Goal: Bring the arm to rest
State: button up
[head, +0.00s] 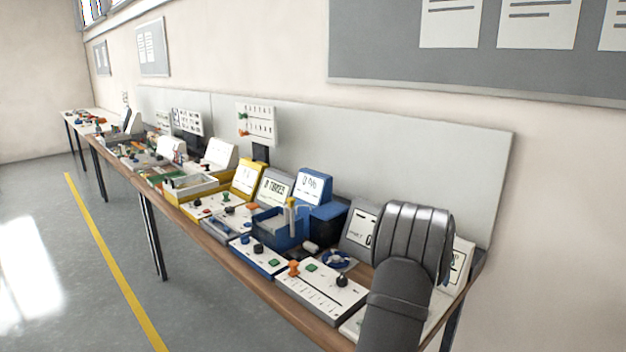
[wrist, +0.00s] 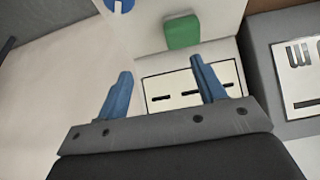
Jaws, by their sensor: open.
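My gripper (wrist: 160,88) shows in the wrist view with its two blue fingers apart and nothing between them. Below and beyond the fingers is a white panel (wrist: 158,92) with dark slots, and a green button (wrist: 182,31) sits just above it. I cannot tell how far the fingertips are from the panel. In the head view my grey arm rises over the near right end of the bench (head: 255,281). My gripper is hidden there.
Consoles with knobs and buttons line the bench, among them a white slider panel (head: 322,291) left of my arm. A blue bin (head: 279,230) holds upright items. A grey backboard (head: 370,165) stands behind. The floor (head: 60,270) in front is clear.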

jog(key=s+d+r, duration=0.4)
jog(key=s+r, duration=0.1)
jog(key=s, duration=0.1)
jog(key=a+f+m+g, duration=0.1)
jog(key=a+f+m, duration=0.1)
jog(key=a+m, duration=0.2)
jog(key=s+a+f+m+g+h, duration=0.1)
jog(key=a+m, duration=0.4)
jog(key=a, duration=0.5)
jog(key=shift+s+f+g, duration=0.3)
jog(key=shift+f+g, duration=0.2)
jog(key=shift+g, duration=0.1)
